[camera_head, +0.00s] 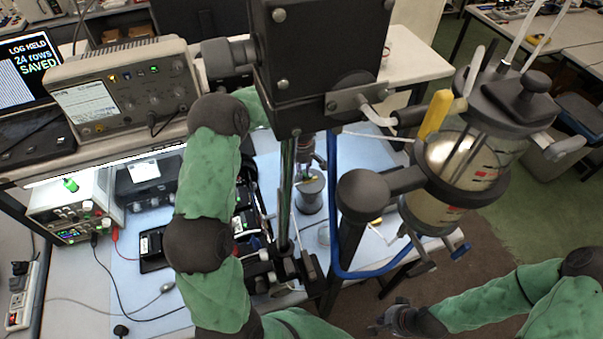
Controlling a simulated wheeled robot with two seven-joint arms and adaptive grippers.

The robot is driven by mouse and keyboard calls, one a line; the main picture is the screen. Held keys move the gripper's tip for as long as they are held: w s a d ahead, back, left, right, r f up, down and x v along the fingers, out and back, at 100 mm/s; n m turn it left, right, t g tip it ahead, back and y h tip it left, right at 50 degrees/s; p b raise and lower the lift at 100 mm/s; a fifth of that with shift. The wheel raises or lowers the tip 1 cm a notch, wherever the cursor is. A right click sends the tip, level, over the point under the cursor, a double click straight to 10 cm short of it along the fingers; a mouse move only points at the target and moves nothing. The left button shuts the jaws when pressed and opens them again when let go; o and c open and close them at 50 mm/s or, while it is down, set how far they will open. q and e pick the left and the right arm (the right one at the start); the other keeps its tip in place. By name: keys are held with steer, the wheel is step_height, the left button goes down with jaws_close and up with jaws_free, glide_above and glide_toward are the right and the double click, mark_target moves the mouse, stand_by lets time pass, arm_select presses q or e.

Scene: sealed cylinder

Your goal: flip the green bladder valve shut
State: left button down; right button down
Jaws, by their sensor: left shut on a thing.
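No green bladder valve can be made out with certainty. A small dark grey cylinder (310,195) stands upright on the blue mat, with a hint of green at its top. My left arm reaches over from the left and passes behind the black box. My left gripper (306,166), small and partly hidden, points down at the cylinder's top and is shut on a small part there, too small to identify. My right gripper (385,325) is low at the bottom, away from the bench items. Its fingers are dark and their opening is unclear.
A black box on a column (320,50) blocks the middle. An oscilloscope (125,88) and power supply (65,208) stand left.

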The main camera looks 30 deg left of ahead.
arm_select(q)
steer(key=m, duration=0.1)
steer(key=m+b, duration=0.1)
steer(key=m, duration=0.1)
steer(key=shift+w+f, duration=0.1)
steer(key=shift+w, duration=0.3)
steer(key=m, duration=0.1)
steer(key=m+b, duration=0.1)
steer(key=shift+w+d+m, duration=0.1)
steer(key=shift+w+m, duration=0.25)
steer(key=shift+m, duration=0.05)
steer(key=m, duration=0.1)
steer(key=m+b, duration=0.1)
steer(key=m, duration=0.1)
steer(key=w+m, duration=0.1)
steer(key=m, duration=0.1)
steer(key=shift+w+d, duration=0.1)
steer(key=shift+d, duration=0.3)
steer(key=shift+m, duration=0.3)
steer(key=c, duration=1.1)
jaws_free()
steer(key=shift+o, duration=0.2)
step_height(320, 180, up, 12)
